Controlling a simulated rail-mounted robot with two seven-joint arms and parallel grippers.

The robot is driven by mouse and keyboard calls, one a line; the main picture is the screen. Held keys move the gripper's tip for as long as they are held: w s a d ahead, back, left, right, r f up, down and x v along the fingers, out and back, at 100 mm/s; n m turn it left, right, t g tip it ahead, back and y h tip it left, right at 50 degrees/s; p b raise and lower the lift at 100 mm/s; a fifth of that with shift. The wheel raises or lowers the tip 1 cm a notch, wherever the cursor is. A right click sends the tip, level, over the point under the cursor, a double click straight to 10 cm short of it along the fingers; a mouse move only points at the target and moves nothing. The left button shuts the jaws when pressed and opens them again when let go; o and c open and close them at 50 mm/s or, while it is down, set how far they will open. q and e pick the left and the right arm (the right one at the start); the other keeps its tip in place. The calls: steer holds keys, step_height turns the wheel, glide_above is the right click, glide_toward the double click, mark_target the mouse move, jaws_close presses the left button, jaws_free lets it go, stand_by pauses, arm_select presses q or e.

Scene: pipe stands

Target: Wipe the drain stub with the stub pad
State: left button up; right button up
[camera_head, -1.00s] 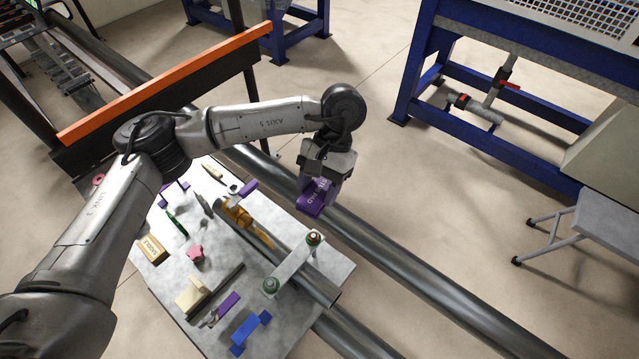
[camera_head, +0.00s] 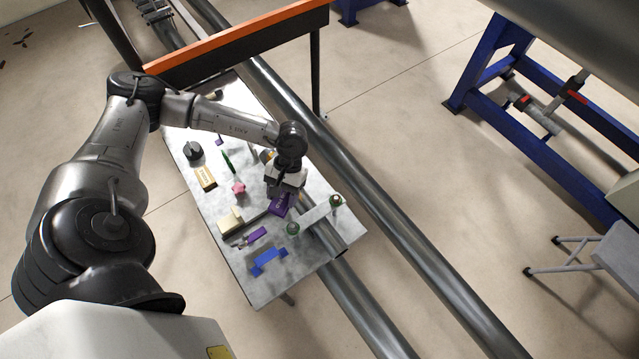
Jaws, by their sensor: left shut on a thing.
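My left gripper (camera_head: 284,186) is shut on a purple pad (camera_head: 280,206) with pale lettering, which I take as the stub pad. It holds the pad low over the right part of the grey table, just left of a pale bar (camera_head: 315,214). Whether the pad touches anything below is hidden. I cannot tell for certain which part is the drain stub; a grey pipe (camera_head: 540,120) with red valve handles is in the blue stand at the right. My right gripper is out of view.
The table (camera_head: 265,292) also holds a blue bracket (camera_head: 268,261), a purple-handled tool (camera_head: 256,236), a cream block (camera_head: 231,220), a labelled box (camera_head: 205,178) and a pink piece (camera_head: 238,188). Long rails (camera_head: 400,240) run past it. Open floor lies between rails and blue stand (camera_head: 480,70).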

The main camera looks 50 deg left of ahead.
arm_select(q)
steer(key=s+a+n+t+h+p, duration=0.1)
steer(key=s+a+n+h+p, duration=0.1)
steer(key=a+n, duration=0.25)
steer(key=w+n+t, duration=0.1)
steer(key=w+n, duration=0.1)
steer(key=w+n+t, duration=0.1)
steer(key=w+n, duration=0.1)
steer(key=w, duration=0.1)
steer(key=w+a+f+n+t+h, duration=0.1)
steer(key=w+n+t, duration=0.1)
steer(key=w+n, duration=0.1)
steer(key=shift+p, duration=0.35)
steer(key=shift+f+b, duration=0.35)
steer(key=shift+f, duration=0.15)
step_height(320, 180, down, 4)
steer(key=b, duration=0.3)
steer(key=shift+f, duration=0.2)
steer(key=shift+d+f, duration=0.15)
steer(key=shift+f, duration=0.1)
steer(key=shift+d+r+p, duration=0.3)
steer(key=shift+d+p, duration=0.1)
steer(key=shift+d, duration=0.05)
steer(key=shift+d+f, duration=0.1)
steer(key=shift+d, duration=0.55)
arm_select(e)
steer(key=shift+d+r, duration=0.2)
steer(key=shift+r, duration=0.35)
